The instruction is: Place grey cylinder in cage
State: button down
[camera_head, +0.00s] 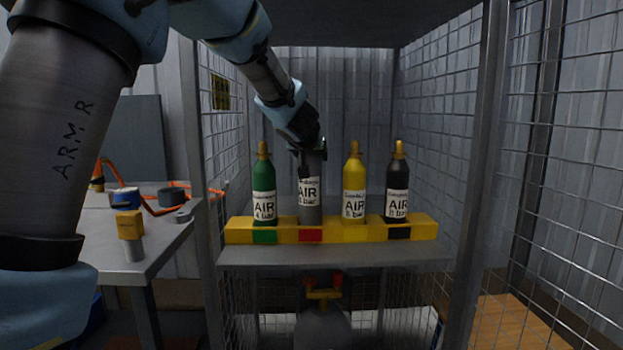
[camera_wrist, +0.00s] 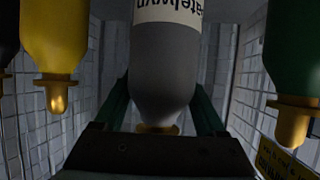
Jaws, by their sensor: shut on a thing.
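The grey cylinder (camera_head: 310,205), labelled AIR, stands upright inside the cage (camera_head: 486,120), in the yellow rack (camera_head: 338,232) above its red mark. My gripper (camera_head: 308,146) reaches in from above and is shut on the cylinder's top. In the wrist view the grey cylinder (camera_wrist: 165,75) sits between my two fingers (camera_wrist: 162,105), its brass neck partly hidden by the gripper body. Whether its base rests fully on the rack's bottom cannot be told.
A green cylinder (camera_head: 263,187) stands close left of the grey one; yellow (camera_head: 354,185) and black (camera_head: 397,187) cylinders stand to its right. A bench (camera_head: 135,262) with tools is outside the cage at left. A larger grey vessel (camera_head: 322,328) sits below the shelf.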

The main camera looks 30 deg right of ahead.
aim_at(308, 161)
jog(key=shift+f+b, duration=1.5)
jog(key=shift+f, duration=0.2)
grip_release()
jog(key=shift+f, duration=0.1)
jog(key=shift+r, duration=0.2)
jog(key=p+v, duration=0.3)
jog(key=v, duration=0.8)
jog(key=shift+s+a+p, duration=0.1)
jog(key=shift+p, duration=0.25)
jog(key=shift+s+a+r, duration=0.1)
jog(key=shift+s+a, duration=0.1)
jog(key=shift+s, duration=0.05)
